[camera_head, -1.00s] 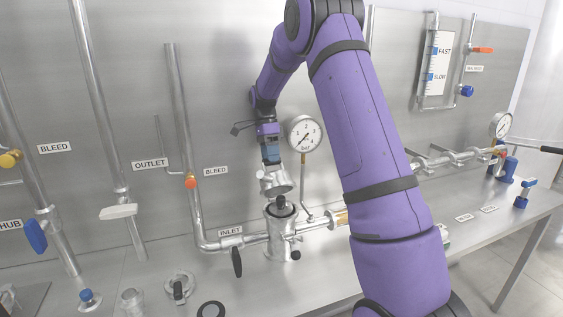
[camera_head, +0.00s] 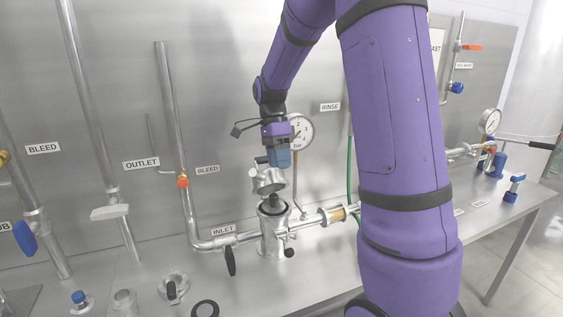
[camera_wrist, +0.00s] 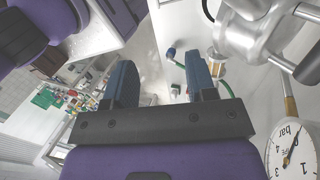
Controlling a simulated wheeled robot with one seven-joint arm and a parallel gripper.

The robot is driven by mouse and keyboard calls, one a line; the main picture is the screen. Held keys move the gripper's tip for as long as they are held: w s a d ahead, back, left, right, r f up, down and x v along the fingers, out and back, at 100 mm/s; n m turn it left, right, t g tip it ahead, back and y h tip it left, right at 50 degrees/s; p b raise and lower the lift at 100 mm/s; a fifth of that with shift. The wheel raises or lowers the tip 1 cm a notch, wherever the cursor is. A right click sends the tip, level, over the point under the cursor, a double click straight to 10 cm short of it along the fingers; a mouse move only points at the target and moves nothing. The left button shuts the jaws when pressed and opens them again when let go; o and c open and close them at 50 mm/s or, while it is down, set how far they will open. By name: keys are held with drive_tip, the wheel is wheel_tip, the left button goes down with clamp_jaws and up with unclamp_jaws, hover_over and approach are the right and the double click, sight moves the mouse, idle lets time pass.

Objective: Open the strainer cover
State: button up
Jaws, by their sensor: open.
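The strainer (camera_head: 272,237) is a steel upright body on the inlet pipe, in the middle of the head view. Its round steel cover (camera_head: 268,182) stands raised and tilted above the body, so the dark opening (camera_head: 273,207) shows below it. My gripper (camera_head: 279,163) is just above the cover and slightly to its right; whether it touches cannot be told. In the wrist view my gripper (camera_wrist: 160,80) has its two blue fingers spread, with nothing between them. A steel fitting, apparently part of the strainer, (camera_wrist: 250,35) is at the upper right there, outside the fingers.
A pressure gauge (camera_head: 299,131) stands close behind my gripper; it also shows in the wrist view (camera_wrist: 294,150). The inlet pipe (camera_head: 222,240) with a black handle (camera_head: 230,261) runs left. A sight glass (camera_head: 335,215) is on the right. A black ring (camera_head: 205,309) lies in front.

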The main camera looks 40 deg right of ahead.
sight(268, 167)
drive_tip(key=shift+s+a+r, duration=0.1)
drive_tip(key=shift+s+a, duration=0.15)
drive_tip(key=shift+s, duration=0.6)
drive_tip(key=shift+c, duration=0.2)
drive_tip(key=c, duration=0.3)
drive_tip(key=shift+w+r, duration=0.2)
drive_tip(key=shift+w, duration=0.05)
drive_tip(key=c, duration=0.4)
drive_tip(key=w+r+t, duration=0.1)
drive_tip(key=r+t, duration=0.1)
drive_tip(key=w+d+r+t+h, duration=0.1)
drive_tip(key=w+r+t, duration=0.1)
drive_tip(key=w+r+t+h, duration=0.1)
drive_tip(key=w+r+t, duration=0.1)
drive_tip(key=shift+w+d+r+t, duration=0.2)
drive_tip(key=shift+d+r+t, duration=0.05)
drive_tip(key=shift+t, duration=0.05)
clamp_jaws()
drive_tip(key=x, duration=1)
drive_tip(key=shift+d+f, duration=0.1)
drive_tip(key=shift+f, duration=0.05)
drive_tip(key=shift+w+d+f, duration=0.1)
drive_tip(key=shift+w+d, duration=0.05)
drive_tip(key=shift+w, duration=0.4)
drive_tip(key=shift+w+d+f, duration=0.1)
drive_tip(key=shift+w+d, duration=0.05)
drive_tip(key=shift+w, duration=0.45)
drive_tip(key=shift+w+d+f, duration=0.1)
drive_tip(key=shift+w+d, duration=0.05)
drive_tip(key=shift+w, duration=0.6)
